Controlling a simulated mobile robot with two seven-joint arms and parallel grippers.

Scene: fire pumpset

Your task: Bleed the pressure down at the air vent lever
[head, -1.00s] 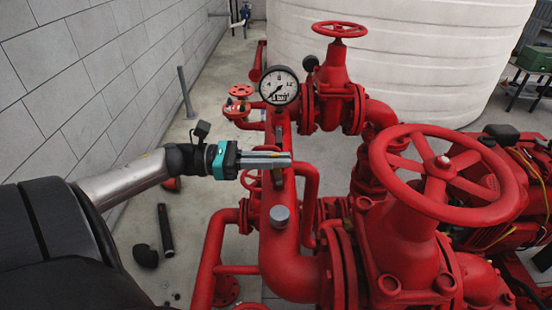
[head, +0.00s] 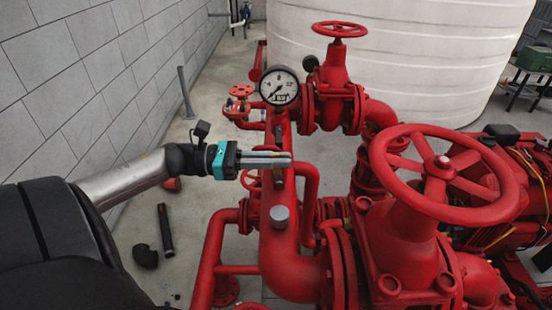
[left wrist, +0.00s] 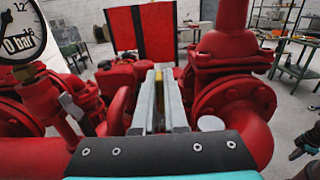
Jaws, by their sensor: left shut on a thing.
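My left gripper (head: 288,159) reaches in from the left over the red vertical pipe (head: 281,238), its fingers close together. In the left wrist view its fingers (left wrist: 160,98) have a thin, partly yellowish piece between them. This looks like the air vent lever, mostly hidden by the fingers. A grey valve part (head: 278,178) shows just below the fingers on the pipe. The pressure gauge (head: 279,86) stands above, its needle toward the lower left. A dark and teal shape at the right edge of the left wrist view may be my right gripper (left wrist: 308,146).
A large red handwheel (head: 443,172) and valve body stand to the right. A smaller handwheel (head: 340,29) stands at the back. The white tank (head: 410,60) is behind. A black pipe piece (head: 165,229) and an elbow (head: 145,256) lie on the floor at left.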

